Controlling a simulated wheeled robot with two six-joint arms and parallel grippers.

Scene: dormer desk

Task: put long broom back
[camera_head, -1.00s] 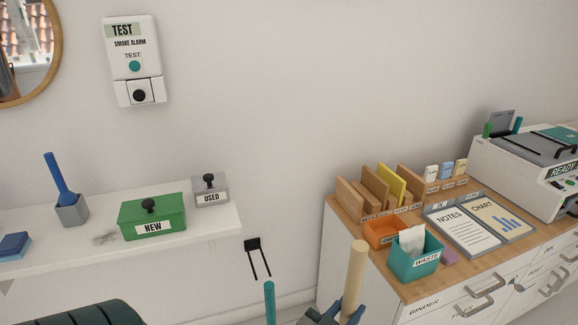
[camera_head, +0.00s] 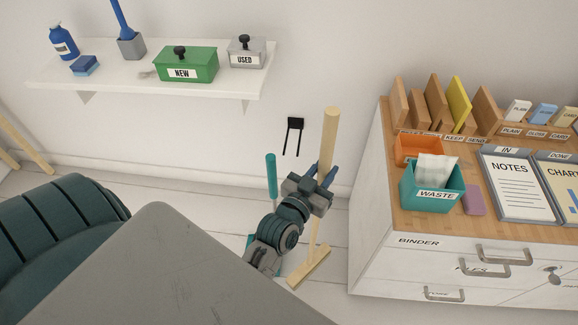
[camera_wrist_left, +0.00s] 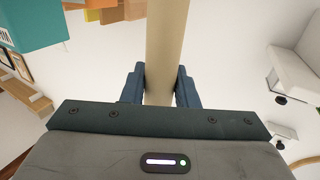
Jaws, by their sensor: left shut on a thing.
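The long broom (camera_head: 329,137) has a pale wooden handle and a wooden head, which shows low at the floor. The handle stands nearly upright, leaning slightly. My left gripper (camera_head: 323,181) is shut on the upper handle. In the left wrist view the handle (camera_wrist_left: 166,50) runs between the two blue fingers (camera_wrist_left: 160,84). I cannot tell whether the head touches the floor. A black two-pronged wall hook (camera_head: 294,124) is on the wall to the left of the broom top, apart from it. My right gripper is not in view.
A teal-handled tool (camera_head: 271,176) stands left of the broom, near my arm. A white wall shelf (camera_head: 240,84) holds boxes. A grey surface (camera_head: 170,275) fills the lower front.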

